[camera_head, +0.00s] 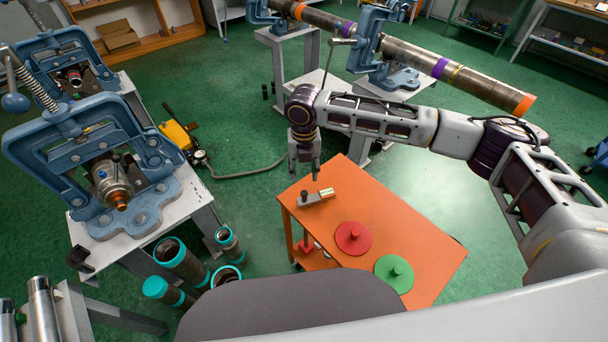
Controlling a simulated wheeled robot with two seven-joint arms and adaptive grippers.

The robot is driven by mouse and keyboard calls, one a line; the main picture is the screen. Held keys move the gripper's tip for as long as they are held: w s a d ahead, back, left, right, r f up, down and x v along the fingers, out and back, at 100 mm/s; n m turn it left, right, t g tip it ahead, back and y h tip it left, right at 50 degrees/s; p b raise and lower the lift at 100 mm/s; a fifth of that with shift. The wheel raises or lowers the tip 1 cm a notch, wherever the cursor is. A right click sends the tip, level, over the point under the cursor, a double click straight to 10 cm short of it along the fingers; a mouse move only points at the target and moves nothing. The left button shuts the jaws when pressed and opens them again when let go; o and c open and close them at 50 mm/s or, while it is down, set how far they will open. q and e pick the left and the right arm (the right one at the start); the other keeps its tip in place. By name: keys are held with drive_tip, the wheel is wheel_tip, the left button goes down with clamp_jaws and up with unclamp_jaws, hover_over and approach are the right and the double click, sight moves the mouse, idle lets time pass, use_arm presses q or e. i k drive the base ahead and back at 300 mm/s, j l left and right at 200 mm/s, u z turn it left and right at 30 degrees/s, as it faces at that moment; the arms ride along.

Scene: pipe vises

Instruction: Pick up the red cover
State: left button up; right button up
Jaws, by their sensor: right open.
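The red cover (353,238) is a flat disc with a small knob in its middle. It lies on the orange table (415,235), near the middle of the top. My right gripper (304,171) points down near the table's back left corner, up and to the left of the red cover and apart from it. Its fingers are open, with nothing seen between them. My left gripper is not in view.
A green cover (394,274) lies in front of the red one. A small grey tool (316,198) lies at the table's left edge. Several teal-rimmed pipes (182,262) stand on the floor to the left. Blue vises (100,165) stand farther left.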

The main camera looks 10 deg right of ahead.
sight(352, 238)
drive_tip(key=z, duration=1.3)
